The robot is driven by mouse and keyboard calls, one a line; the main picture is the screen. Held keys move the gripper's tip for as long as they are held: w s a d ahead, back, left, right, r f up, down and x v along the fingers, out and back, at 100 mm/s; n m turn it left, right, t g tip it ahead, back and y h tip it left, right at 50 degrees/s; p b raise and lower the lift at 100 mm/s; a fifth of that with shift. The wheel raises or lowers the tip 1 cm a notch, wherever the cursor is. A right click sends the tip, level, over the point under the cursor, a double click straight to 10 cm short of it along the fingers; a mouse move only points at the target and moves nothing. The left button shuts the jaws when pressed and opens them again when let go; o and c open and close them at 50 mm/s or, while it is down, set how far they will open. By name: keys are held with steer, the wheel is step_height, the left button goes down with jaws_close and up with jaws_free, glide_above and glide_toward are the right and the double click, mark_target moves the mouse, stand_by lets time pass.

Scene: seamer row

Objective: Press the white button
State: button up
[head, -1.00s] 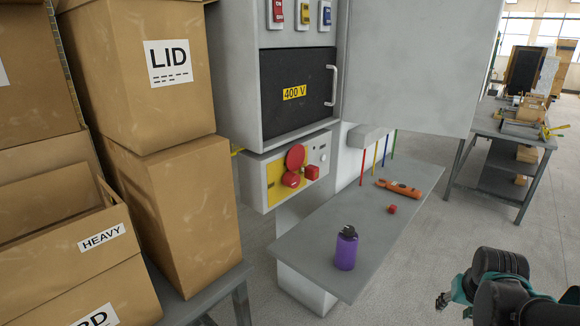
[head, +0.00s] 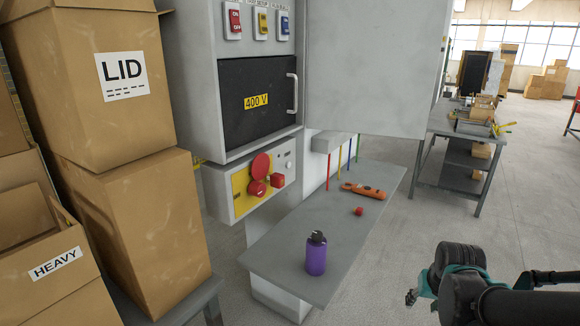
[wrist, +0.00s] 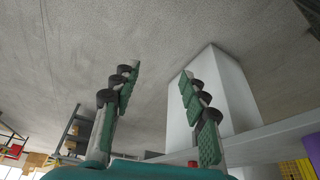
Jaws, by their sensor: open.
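The white button (head: 289,165) looks like a small pale knob at the right end of the grey control box (head: 221,191), below the 400 V door. It is small and hard to make out. Beside it on the box are a red block (head: 277,181) and a red mushroom button with a raised red cover on a yellow plate (head: 241,190). My gripper (head: 411,298) is low at the right, well away from the box. In the wrist view my gripper (wrist: 160,76) has its green-padded fingers spread with nothing between them. The white button is not visible there.
A grey bench (head: 275,268) below the box holds a purple bottle (head: 316,255), a small red object (head: 358,211) and an orange tool (head: 364,191). Cardboard boxes (head: 145,220) stack at the left. An open cabinet door (head: 375,70) juts out above.

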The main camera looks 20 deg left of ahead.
jaws_close()
stand_by(1.3)
